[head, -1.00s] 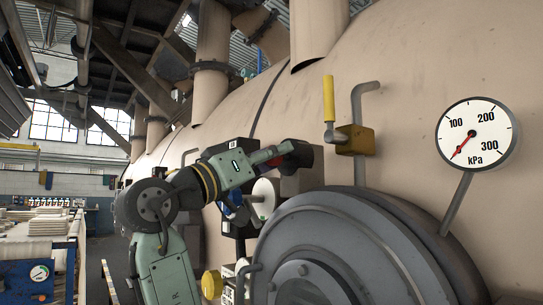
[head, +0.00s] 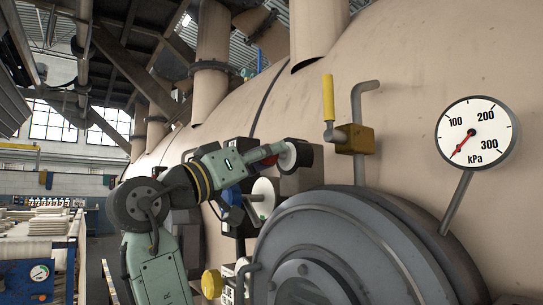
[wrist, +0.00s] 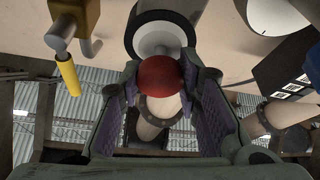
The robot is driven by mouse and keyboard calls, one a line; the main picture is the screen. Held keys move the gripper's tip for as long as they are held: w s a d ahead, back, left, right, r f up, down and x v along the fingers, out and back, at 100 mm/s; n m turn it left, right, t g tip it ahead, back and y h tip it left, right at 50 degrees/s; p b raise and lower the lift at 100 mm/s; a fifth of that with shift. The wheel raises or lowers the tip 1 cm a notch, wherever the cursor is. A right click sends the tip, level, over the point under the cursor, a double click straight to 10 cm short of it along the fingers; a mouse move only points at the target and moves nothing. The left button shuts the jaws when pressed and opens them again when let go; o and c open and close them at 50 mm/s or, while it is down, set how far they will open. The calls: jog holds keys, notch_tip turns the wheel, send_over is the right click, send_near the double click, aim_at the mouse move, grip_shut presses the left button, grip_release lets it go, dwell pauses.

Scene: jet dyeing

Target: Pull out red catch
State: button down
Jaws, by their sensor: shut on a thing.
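The red catch (wrist: 158,76) is a rounded red knob, seen between the two purple-padded fingers of my gripper (wrist: 160,88) in the wrist view. My gripper is shut on it. Behind it is a round housing with a pale face and dark rim (wrist: 158,38); I cannot tell whether the catch still joins it. In the head view my gripper (head: 256,156) points right, with the red catch (head: 269,160) at its tip, just left of the pale face of the black housing (head: 303,153). The fingers partly hide the catch there.
A yellow-handled valve (head: 328,98) and a pressure gauge (head: 476,132) are on the tan vessel to the right. A big grey round door (head: 340,235) lies below the housing. A white disc (head: 264,198) and a yellow knob (head: 211,284) are close to my arm.

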jog(key=shift+s+a, duration=0.5)
jog(key=shift+a, duration=0.15)
jog(key=c, duration=1.2)
grip_release()
jog(key=shift+a, duration=0.1)
jog(key=shift+o, duration=0.2)
jog(key=shift+s, duration=0.1)
jog(key=v, duration=1.2)
